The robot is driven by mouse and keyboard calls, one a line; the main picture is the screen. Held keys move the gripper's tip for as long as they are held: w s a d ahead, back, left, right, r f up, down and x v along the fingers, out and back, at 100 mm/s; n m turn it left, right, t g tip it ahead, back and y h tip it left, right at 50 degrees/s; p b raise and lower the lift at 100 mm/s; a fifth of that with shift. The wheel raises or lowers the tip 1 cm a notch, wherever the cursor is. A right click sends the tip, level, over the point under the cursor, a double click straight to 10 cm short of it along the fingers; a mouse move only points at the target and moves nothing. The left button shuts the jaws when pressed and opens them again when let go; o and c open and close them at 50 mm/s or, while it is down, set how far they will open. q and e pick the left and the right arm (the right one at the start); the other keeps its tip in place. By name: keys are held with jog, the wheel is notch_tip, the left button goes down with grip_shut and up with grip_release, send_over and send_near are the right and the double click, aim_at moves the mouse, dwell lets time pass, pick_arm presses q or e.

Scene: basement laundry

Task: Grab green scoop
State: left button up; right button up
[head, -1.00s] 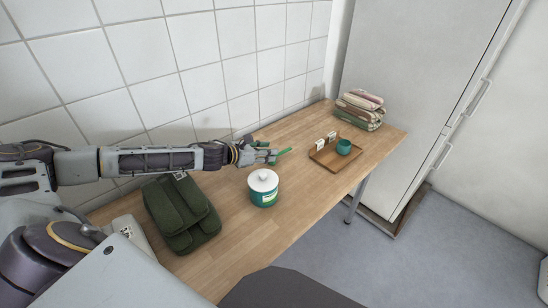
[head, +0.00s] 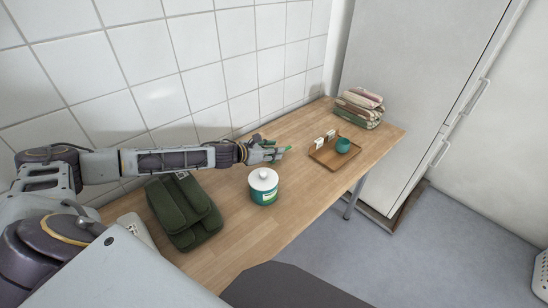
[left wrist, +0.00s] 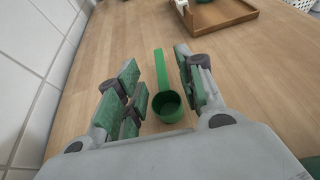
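The green scoop (left wrist: 162,75) lies on the wooden table in the left wrist view. Its round cup is nearest the camera and its handle points away. My left gripper (left wrist: 158,82) is open, with its green-padded fingers apart on either side of the scoop. I see no finger closed on it. In the head view my left gripper (head: 274,152) is low over the table, behind the white-lidded teal canister (head: 263,197). The scoop is mostly hidden by the gripper there and hard to tell from the green pads. My right gripper is not in view.
A wooden tray (head: 322,158) with a teal cup (head: 343,146) and small white pieces stands beyond the gripper. Folded cloths (head: 360,108) lie at the far end. A dark green bag (head: 183,222) lies under my left arm. A tiled wall (head: 205,80) runs behind the table.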

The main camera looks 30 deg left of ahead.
pick_arm(q)
jog(key=shift+w, duration=0.1)
dwell(0.3)
jog(key=shift+f+x, duration=0.25)
jog(key=shift+x, duration=2.25)
jog(key=shift+a, duration=0.1)
grip_shut()
